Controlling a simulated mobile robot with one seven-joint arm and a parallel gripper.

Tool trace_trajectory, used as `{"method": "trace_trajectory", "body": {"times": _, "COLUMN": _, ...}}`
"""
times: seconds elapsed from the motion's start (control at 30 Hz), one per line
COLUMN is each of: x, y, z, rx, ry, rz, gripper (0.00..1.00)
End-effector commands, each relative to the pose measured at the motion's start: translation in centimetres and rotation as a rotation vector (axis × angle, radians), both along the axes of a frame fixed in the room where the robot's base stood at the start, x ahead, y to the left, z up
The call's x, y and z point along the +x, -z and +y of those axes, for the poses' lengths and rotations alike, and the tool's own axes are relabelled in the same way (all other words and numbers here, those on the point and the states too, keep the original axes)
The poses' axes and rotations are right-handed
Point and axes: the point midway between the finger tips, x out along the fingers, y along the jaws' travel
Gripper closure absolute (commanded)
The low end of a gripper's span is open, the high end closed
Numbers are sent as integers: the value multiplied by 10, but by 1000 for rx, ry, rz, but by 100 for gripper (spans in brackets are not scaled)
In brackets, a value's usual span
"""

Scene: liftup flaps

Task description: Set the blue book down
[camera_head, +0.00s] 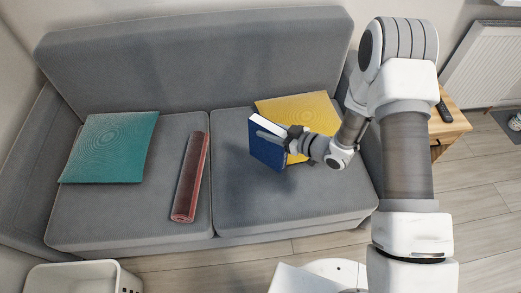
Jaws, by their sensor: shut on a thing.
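The blue book (266,153) is at the right half of the grey sofa, with its white page edge (265,123) facing up. My gripper (282,140) is shut on the book from the right side. The book is upright and slightly turned. I cannot tell whether its lower edge touches the seat cushion (270,205). Part of the book is hidden behind my gripper's fingers.
A yellow cushion (310,108) lies behind and right of the book. A dark red rolled mat (190,178) and a teal cushion (110,148) lie on the left seat. A white basket (70,280) stands on the floor. A side table (453,122) holds a black remote (444,110).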

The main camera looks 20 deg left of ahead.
Motion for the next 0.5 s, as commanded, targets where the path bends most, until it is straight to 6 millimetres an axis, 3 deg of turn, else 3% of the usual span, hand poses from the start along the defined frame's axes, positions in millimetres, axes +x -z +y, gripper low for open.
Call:
{"method": "trace_trajectory", "body": {"times": 0.2, "x": -26, "y": 21, "z": 23, "rx": 3, "ry": -1, "rz": -1, "gripper": 100}}
{"method": "trace_trajectory", "body": {"times": 0.37, "x": -31, "y": 26, "z": 26, "rx": 2, "ry": 2, "rz": -2, "gripper": 100}}
{"method": "trace_trajectory", "body": {"times": 0.5, "x": -31, "y": 43, "z": 27, "rx": 1, "ry": 0, "rz": -1, "gripper": 100}}
